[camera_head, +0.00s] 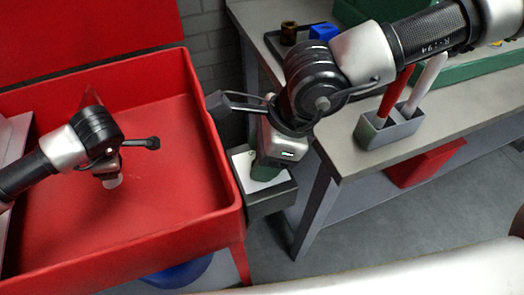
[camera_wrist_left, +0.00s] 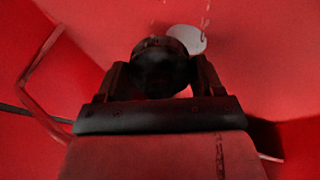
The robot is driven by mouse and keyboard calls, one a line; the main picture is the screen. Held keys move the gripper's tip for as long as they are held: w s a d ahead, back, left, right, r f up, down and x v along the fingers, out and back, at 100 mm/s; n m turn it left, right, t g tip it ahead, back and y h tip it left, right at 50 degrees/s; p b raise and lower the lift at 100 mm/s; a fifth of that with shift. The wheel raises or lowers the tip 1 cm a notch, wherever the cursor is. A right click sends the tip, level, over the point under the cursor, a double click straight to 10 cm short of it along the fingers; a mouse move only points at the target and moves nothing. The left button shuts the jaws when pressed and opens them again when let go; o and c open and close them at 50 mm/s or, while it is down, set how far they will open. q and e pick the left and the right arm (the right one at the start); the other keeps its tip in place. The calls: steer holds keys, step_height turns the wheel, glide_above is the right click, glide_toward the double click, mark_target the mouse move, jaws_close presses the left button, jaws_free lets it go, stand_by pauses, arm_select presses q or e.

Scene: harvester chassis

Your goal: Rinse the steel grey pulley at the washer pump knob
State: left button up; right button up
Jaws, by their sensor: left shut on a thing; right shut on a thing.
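The red washer basin (camera_head: 160,215) fills the left of the head view. My left gripper (camera_head: 108,176) points down inside it. In the left wrist view, its two fingers (camera_wrist_left: 153,85) are shut on a dark round thing (camera_wrist_left: 160,66), which appears to be the pulley in shadow. A pale disc (camera_wrist_left: 187,39) shows behind it; I cannot tell what it is. My right gripper (camera_head: 268,158) points down at a dark box with a white top (camera_head: 243,166), beside the basin. It is shut on a dark green thing (camera_head: 265,173), apparently the pump knob, mostly hidden by the gripper.
A grey bench (camera_head: 345,150) stands right of the box. It holds a grey holder (camera_head: 388,131) with a red and a white stick, a blue block (camera_head: 323,32) and a small brown jar (camera_head: 289,32). A red bin (camera_head: 425,165) is under the bench. The basin's right rim (camera_head: 215,150) lies between my grippers.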

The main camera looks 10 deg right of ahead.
steer(key=shift+r, duration=0.1)
steer(key=o, duration=0.9)
steer(key=shift+o, duration=0.2)
steer(key=v, duration=1.2)
steer(key=shift+w, duration=0.15)
